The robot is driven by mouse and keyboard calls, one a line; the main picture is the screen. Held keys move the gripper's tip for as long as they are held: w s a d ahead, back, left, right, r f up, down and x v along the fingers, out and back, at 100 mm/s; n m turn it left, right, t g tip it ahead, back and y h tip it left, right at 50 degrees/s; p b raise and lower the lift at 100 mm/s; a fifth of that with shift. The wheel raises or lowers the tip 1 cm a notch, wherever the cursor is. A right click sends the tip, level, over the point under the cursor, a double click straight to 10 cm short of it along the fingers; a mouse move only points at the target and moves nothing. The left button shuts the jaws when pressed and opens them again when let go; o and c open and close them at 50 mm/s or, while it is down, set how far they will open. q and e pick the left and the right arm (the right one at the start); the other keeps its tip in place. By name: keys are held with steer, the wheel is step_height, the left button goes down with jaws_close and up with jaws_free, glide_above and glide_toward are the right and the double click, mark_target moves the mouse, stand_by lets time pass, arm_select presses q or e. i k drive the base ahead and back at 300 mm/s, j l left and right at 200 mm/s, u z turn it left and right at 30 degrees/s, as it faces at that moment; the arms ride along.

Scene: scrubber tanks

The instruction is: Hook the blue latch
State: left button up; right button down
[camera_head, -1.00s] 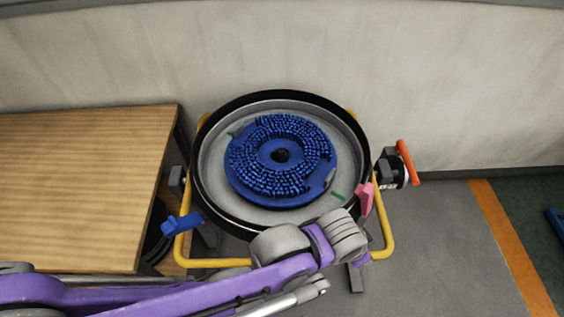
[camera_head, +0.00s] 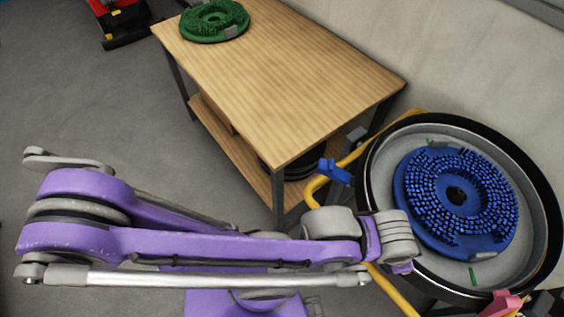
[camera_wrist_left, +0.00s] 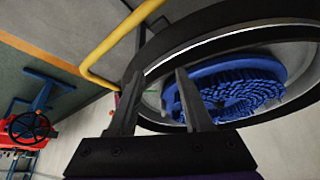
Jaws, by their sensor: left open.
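The blue latch (camera_head: 335,172) sticks out at the left of the round black-rimmed tank (camera_head: 366,190), near the yellow tube frame (camera_head: 313,190). It is not visible in the left wrist view. My left arm reaches in from the left, and its wrist end lies over the tank's lower left rim, below and right of the latch. In the left wrist view my left gripper (camera_wrist_left: 160,76) is open, with nothing between its fingers and the tank rim behind them. In the head view its fingers are hidden. My right gripper is not in view.
A blue brush disc (camera_head: 455,200) lies in the tank. A pink latch (camera_head: 503,303) is on the tank's near side. A wooden table (camera_head: 290,75) with a green brush disc (camera_head: 214,20) stands left of the tank. Open floor (camera_head: 70,110) is at the left.

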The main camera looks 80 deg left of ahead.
mark_target(327, 168)
steer(key=u, duration=2.55)
steer(key=k, duration=0.35)
steer(key=j+u, duration=0.25)
steer(key=i+j+u, duration=0.1)
steer(key=j+u, duration=0.15)
steer(key=j, duration=0.15)
steer(key=i+j+u, duration=0.7)
steer(key=i+u, duration=0.3)
steer(key=i+z, duration=0.2)
steer(key=z, duration=0.2)
steer(key=i+z, duration=0.2)
steer(key=z, duration=0.2)
steer(key=i+j+z, duration=0.1)
steer(key=z, duration=0.25)
steer(key=i+j+z, duration=0.15)
steer(key=z, duration=0.25)
steer(key=i+z, duration=0.1)
steer(key=z, duration=0.35)
steer(key=i+z, duration=0.15)
steer(key=z, duration=0.3)
steer(key=j+z, duration=0.15)
steer(key=z, duration=0.25)
steer(key=i+j+z, duration=0.15)
steer(key=z, duration=0.3)
steer(key=i+j+z, duration=0.1)
steer(key=z, duration=0.3)
steer(key=i+j+z, duration=0.15)
steer(key=z, duration=0.2)
steer(key=i+j+z, duration=0.15)
steer(key=z, duration=0.25)
